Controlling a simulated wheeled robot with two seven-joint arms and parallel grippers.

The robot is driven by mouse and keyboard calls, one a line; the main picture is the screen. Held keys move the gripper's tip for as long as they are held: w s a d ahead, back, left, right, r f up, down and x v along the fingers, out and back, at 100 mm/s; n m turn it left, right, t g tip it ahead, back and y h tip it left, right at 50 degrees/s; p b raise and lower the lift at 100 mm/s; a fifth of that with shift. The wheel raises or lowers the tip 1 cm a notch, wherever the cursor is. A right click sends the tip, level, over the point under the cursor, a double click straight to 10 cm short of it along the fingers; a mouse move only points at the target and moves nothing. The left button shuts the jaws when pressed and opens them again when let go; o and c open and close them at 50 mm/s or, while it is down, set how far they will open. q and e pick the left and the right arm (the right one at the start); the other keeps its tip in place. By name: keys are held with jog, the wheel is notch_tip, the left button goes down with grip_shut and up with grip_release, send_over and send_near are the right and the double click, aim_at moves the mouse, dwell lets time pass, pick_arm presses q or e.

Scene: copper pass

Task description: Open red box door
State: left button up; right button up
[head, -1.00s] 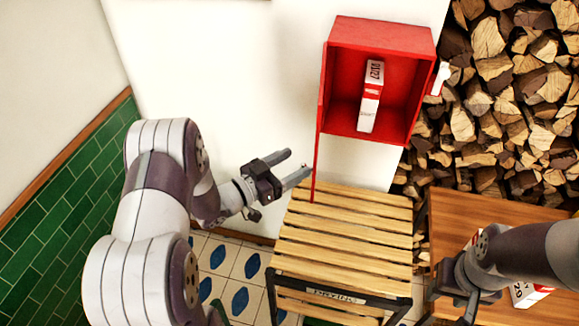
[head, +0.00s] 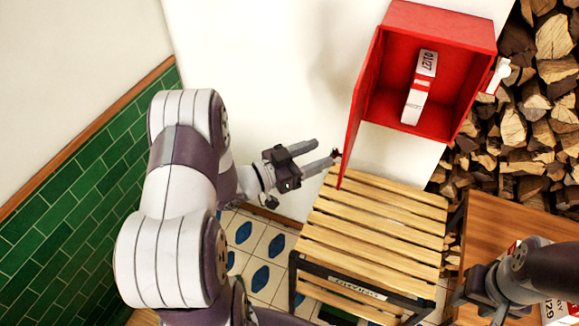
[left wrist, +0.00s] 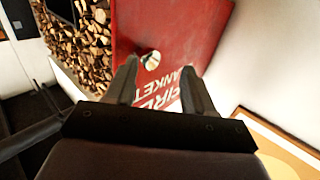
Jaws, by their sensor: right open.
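The red box (head: 473,32) is mounted on the wall and its inside is exposed. Its red door (head: 358,118) stands swung out on the left side, seen nearly edge-on. My right gripper (head: 482,300) is open at the lower right, above the brown table, away from the box.
A red-and-white carton (head: 419,88) stands inside the box. A white piece (head: 496,76) sits on its right side. A slatted wooden rack (head: 370,215) stands below the door. A brown table (head: 490,232) with another carton (head: 553,308) and stacked firewood (head: 553,38) are on the right.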

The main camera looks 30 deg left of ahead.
pick_arm(q)
jog(key=b+v, duration=0.2)
jog(key=v, duration=0.7)
jog(key=shift+s+r, duration=0.3)
jog(key=shift+s, duration=0.05)
jog(key=shift+d, duration=0.15)
jog(key=shift+s, duration=0.15)
